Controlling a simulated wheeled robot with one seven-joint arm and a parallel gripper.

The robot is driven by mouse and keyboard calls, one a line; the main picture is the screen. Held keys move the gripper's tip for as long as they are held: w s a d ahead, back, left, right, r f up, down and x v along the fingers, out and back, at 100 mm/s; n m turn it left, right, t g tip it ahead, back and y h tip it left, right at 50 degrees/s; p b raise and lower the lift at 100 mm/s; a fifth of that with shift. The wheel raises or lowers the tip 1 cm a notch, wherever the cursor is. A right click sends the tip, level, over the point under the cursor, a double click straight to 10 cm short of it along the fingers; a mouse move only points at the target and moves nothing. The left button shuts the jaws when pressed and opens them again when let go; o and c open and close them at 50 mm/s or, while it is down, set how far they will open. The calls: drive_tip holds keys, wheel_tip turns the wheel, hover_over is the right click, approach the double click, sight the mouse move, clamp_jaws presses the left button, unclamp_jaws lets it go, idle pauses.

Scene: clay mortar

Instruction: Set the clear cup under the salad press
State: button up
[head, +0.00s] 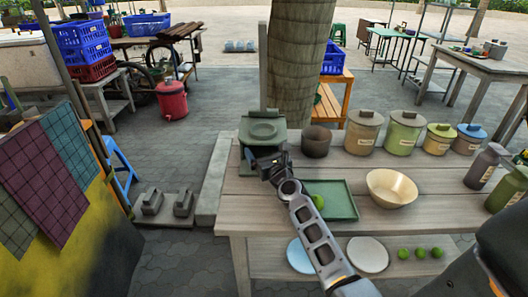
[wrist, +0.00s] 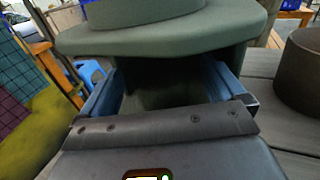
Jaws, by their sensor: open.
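The salad press (head: 263,130) is a dark green stand with a round raised top at the left end of the wooden table. In the wrist view the underside and edge of its top plate (wrist: 160,38) hang just above and ahead of my fingers. My gripper (head: 263,163) is at the front of the press, below its top. In the wrist view my gripper (wrist: 166,88) has its two blue-grey fingers spread wide, with dark green surface of the press showing between them. I cannot make out the clear cup in either view.
A dark brown pot (head: 316,142) stands close right of the press; lidded jars (head: 363,132) line the back. A green tray (head: 338,190) with a lime and a cream bowl (head: 391,188) lie in front. Plates (head: 368,255) and limes are on the lower shelf.

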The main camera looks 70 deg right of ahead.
sight(266, 154)
drive_tip(key=shift+r, duration=0.15)
drive_tip(key=v, duration=0.7)
drive_tip(key=shift+s+a+r, duration=0.1)
drive_tip(key=shift+s+a, duration=0.1)
idle(0.9)
drive_tip(key=shift+a, duration=0.1)
